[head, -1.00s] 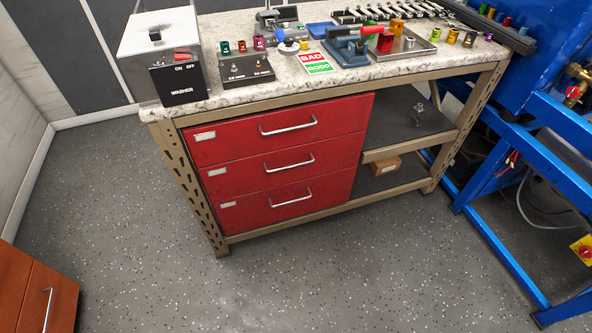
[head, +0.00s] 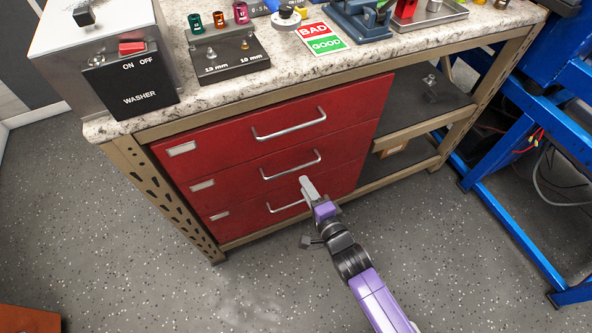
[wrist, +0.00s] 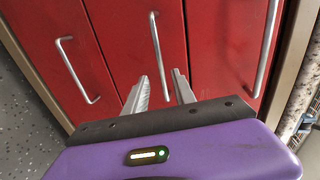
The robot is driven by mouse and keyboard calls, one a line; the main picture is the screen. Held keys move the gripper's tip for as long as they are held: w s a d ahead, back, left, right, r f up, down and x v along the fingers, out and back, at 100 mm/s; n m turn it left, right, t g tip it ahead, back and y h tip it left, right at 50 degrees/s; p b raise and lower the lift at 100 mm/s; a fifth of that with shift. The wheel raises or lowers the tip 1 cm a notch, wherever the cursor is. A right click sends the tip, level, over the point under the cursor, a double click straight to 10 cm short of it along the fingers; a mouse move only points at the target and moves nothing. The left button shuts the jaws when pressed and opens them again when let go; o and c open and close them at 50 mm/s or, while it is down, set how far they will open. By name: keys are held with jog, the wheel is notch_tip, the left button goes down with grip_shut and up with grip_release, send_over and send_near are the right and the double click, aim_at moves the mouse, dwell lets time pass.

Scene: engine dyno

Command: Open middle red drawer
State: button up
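The middle red drawer (head: 232,183) is shut, flush between the top and bottom drawers. Its silver bar handle (head: 291,165) is uncovered in the head view. My gripper (head: 306,183) is in front of the drawers, just below the right part of that handle in the picture. In the wrist view, my gripper (wrist: 162,82) is open and empty, its two fingers pointing at the drawer fronts. The middle handle (wrist: 160,57) runs lengthwise ahead of the gap between the fingers. I cannot tell the exact distance left to the handle.
The top drawer (head: 220,143) and bottom drawer (head: 240,215) are shut; my gripper partly hides the bottom one. The speckled countertop (head: 220,92) overhangs above, carrying a washer box (head: 132,82) and tools. Open shelves (head: 425,108) are at right. The floor (head: 130,260) in front is clear.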

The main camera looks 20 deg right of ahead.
aim_at(295, 168)
jog(key=shift+m, duration=0.3)
jog(key=b+x, duration=0.2)
jog(key=x, duration=0.7)
jog(key=shift+r, duration=0.1)
grip_shut()
dwell(1.0)
